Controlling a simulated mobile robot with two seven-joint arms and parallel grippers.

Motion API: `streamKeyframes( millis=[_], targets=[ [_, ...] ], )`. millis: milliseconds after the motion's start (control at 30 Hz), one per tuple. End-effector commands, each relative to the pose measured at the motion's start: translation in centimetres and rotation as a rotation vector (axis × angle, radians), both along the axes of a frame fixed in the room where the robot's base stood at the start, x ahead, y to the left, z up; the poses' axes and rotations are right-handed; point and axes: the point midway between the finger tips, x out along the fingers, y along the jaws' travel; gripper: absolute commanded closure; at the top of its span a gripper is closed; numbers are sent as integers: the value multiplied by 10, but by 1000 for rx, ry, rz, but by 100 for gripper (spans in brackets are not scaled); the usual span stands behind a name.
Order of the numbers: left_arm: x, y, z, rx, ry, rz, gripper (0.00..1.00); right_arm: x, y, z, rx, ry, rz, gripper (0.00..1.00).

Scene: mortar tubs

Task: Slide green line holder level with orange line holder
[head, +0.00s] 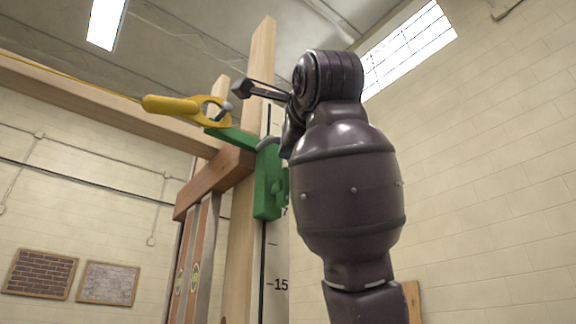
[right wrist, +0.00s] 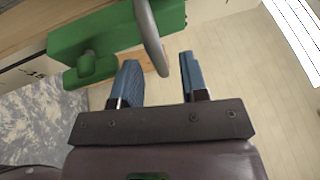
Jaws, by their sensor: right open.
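The green line holder (head: 268,185) sits on an upright wooden post, beside a black-marked scale. A green arm reaches from its top toward the left. It also shows in the right wrist view (right wrist: 115,35), along the top, with a grey curved piece in front of it. My right gripper (right wrist: 157,75) is open, with its two blue fingers pointing toward the green holder and nothing clearly gripped. In the head view my right arm largely hides this gripper. A yellow-orange piece with a loop (head: 185,106) is near the post top; I cannot tell whether it is the orange line holder. My left gripper is not in view.
The wooden post (head: 242,245) has a scale marked 15 low down. A brown wooden rack (head: 215,182) with several hanging spirit levels stands just left of it. A long horizontal beam (head: 95,98) and a yellow line (head: 70,77) run to the left. Open space lies to the right.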

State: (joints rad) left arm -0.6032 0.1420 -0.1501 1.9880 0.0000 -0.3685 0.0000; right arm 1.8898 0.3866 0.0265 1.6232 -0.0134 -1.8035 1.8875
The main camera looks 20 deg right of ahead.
Motion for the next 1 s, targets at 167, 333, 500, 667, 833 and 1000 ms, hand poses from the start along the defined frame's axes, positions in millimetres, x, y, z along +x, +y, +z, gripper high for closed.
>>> streamKeyframes(
  millis=[167,333,500,667,833,1000],
  targets=[
    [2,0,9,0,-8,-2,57,19,-1,4,-2,1,-2,60],
    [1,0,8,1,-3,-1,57,25,-1,4,-1,0,-1,60],
    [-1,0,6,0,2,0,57,26,-1,4,-1,0,-1,60],
    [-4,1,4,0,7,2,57,26,-1,4,-1,0,-1,70],
    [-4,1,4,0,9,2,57,26,-1,4,-1,-1,0,97],
    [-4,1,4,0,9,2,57,26,-1,4,0,-1,0,100]
  ],
)
